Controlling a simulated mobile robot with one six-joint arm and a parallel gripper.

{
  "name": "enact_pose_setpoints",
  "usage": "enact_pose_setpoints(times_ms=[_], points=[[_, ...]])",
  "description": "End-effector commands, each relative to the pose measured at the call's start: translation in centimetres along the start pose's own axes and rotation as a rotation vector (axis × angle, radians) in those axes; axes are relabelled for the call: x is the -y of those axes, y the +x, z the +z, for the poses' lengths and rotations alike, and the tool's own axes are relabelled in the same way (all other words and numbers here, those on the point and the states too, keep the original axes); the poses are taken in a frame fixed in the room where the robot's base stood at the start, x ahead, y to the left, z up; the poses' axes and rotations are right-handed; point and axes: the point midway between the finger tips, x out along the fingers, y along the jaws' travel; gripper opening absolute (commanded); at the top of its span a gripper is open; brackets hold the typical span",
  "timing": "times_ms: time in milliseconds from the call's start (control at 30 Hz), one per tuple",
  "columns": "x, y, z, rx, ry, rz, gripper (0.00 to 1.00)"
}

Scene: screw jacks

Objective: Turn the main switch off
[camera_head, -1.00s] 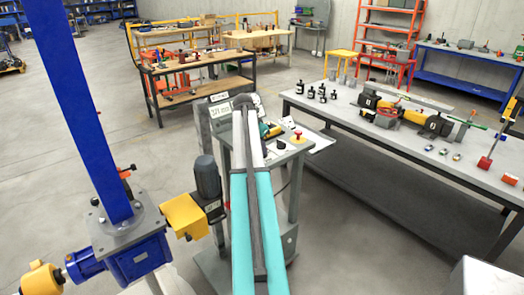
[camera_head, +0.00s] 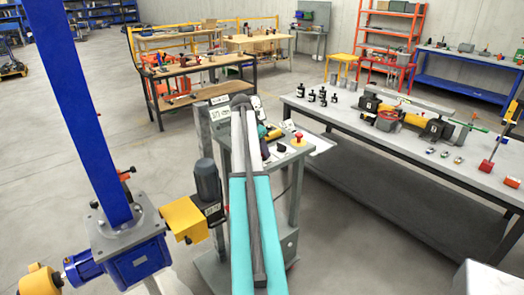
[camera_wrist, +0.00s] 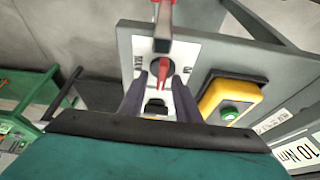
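I cannot tell for sure which red part is the main switch handle. My gripper (camera_wrist: 159,82) has two dark fingers, apart, one on each side of the lower red part, with pale plate showing between them. Contact cannot be made out.
A yellow box with a green button (camera_wrist: 229,113) is close right of my fingers. A "10 Nm" label (camera_wrist: 296,153) is further right. The control stand carries a red mushroom button (camera_head: 299,137).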

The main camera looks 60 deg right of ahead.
Motion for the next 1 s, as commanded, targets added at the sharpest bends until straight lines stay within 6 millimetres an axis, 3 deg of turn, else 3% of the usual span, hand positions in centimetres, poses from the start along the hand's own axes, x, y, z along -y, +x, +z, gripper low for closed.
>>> enact_pose_setpoints(times_ms=[467,1000], points=[[0.1,-0.6,0.2,0.004,-0.003,-0.002,0.3],[0.1,-6.6,0.2,0.002,-0.003,-0.003,0.3]])
